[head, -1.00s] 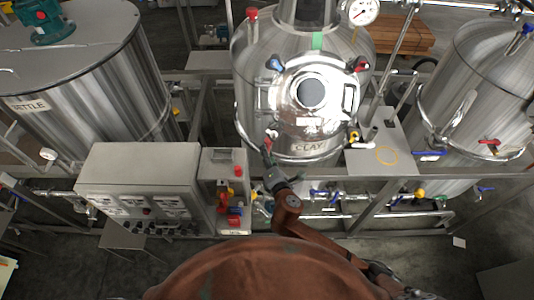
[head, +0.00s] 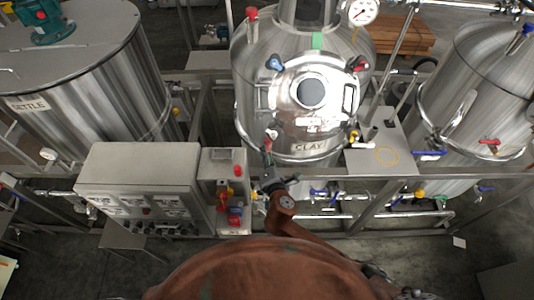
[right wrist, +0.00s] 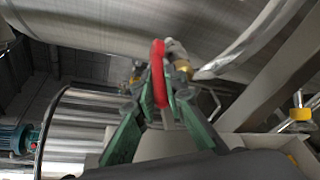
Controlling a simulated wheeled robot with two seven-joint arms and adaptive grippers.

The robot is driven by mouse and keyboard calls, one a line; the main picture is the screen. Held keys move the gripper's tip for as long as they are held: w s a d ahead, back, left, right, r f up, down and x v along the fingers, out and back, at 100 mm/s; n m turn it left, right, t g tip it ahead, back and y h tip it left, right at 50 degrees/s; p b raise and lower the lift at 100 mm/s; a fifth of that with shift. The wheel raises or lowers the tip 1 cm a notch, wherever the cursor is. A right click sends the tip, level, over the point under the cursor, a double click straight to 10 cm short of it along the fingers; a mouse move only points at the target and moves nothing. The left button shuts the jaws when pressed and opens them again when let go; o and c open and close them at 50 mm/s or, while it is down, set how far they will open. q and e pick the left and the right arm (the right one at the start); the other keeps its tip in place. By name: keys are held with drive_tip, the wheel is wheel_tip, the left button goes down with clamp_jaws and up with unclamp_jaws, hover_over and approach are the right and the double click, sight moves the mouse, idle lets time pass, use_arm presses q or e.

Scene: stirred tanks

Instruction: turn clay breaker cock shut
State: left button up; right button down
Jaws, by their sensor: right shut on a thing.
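The tank labelled CLAY (head: 250,105) stands in the middle of the head view. A small cock handle (head: 268,146), red in colour, shows at its lower left side. My right gripper (head: 266,157) is at this handle, below the tank's front. In the right wrist view the red lever (right wrist: 158,72) stands between the green fingers of my right gripper (right wrist: 158,95), which are shut on it. The fingers hide the lower part of the lever and some of the cock body. My left gripper is not in view.
A grey control box (head: 135,175) and a small panel with red switches (head: 224,165) stand left of my right arm. Pipes with blue-handled valves (head: 318,194) run right of it. A tank labelled SETTLE (head: 80,90) is at the left, another tank (head: 480,90) at the right.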

drive_tip(key=shift+w+a+m+h+b, duration=0.15)
drive_tip(key=shift+a+m+h, duration=0.2)
drive_tip(key=shift+m+h, duration=0.4)
drive_tip(key=shift+a+m+h+b, duration=0.15)
drive_tip(key=shift+a+m+h, duration=0.25)
drive_tip(key=shift+h, duration=0.55)
drive_tip(key=shift+d, duration=0.1)
drive_tip(key=c, duration=2)
unclamp_jaws()
drive_tip(key=shift+o, duration=0.2)
drive_tip(key=v, duration=1.2)
drive_tip(key=shift+f, duration=0.2)
drive_tip(key=shift+f, duration=0.1)
